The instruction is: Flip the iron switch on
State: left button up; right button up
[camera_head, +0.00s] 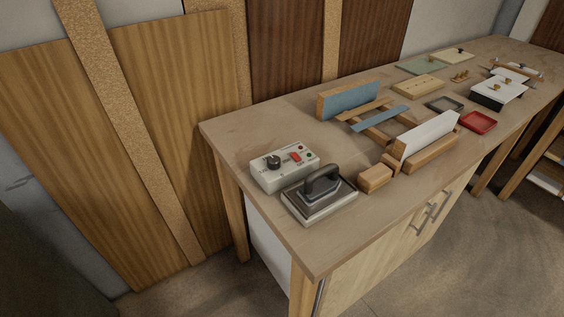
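A pale control box (284,167) lies on the near left part of the workbench. On its top are a dark round knob (273,161), a red switch (295,156) and small indicator dots. Whether the switch is on or off is too small to tell. An iron (320,191) with a dark handle sits flat on a pale base right in front of the box. Neither of my grippers shows in the head view.
The workbench (250,127) holds a wooden press frame with blue and white sheets (432,133), a loose wooden block (375,178), a red tray (478,122) and a dark tray (444,104). Tall veneer panels (65,160) lean at the left.

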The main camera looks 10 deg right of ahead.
aim_at(297, 157)
jog(key=k, duration=0.55)
jog(key=z, duration=0.35)
jog(key=i, duration=1.15)
jog(key=z, duration=0.4)
